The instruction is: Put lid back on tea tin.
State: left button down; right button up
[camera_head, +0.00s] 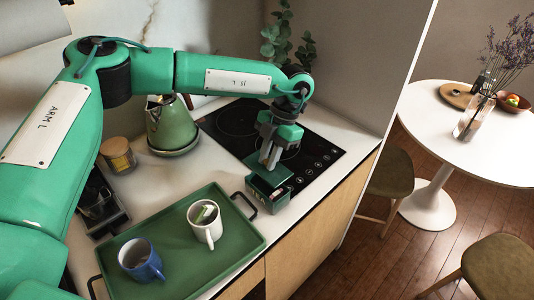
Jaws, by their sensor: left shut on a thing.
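The tea tin (263,198) is a small dark green box with pale lettering on its side. It stands at the front edge of the counter, beside the cooktop. Its green lid (284,176) is at the top of the tin, below my left gripper (267,164). The gripper points down and is shut on the lid. The fingers hide part of the lid, and I cannot tell whether it sits fully down on the tin. My right gripper is not in view.
A green tray (185,258) with a white mug (205,226) and a blue mug (141,259) is left of the tin. A black cooktop (318,152) lies behind it. A green kettle (172,127) and a lidded jar (118,155) stand farther back.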

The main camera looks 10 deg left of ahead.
pick_arm(q)
notch_tip(320, 180, down, 3)
jog(key=shift+f+b, duration=0.2)
jog(key=shift+b, duration=0.45)
jog(key=shift+f+b, duration=0.6)
jog(key=shift+f, duration=0.55)
jog(key=shift+b, duration=0.35)
jog(key=shift+f, duration=0.15)
jog(key=shift+f+b, duration=0.15)
jog(key=shift+b, duration=0.4)
dwell(0.6)
dwell(0.4)
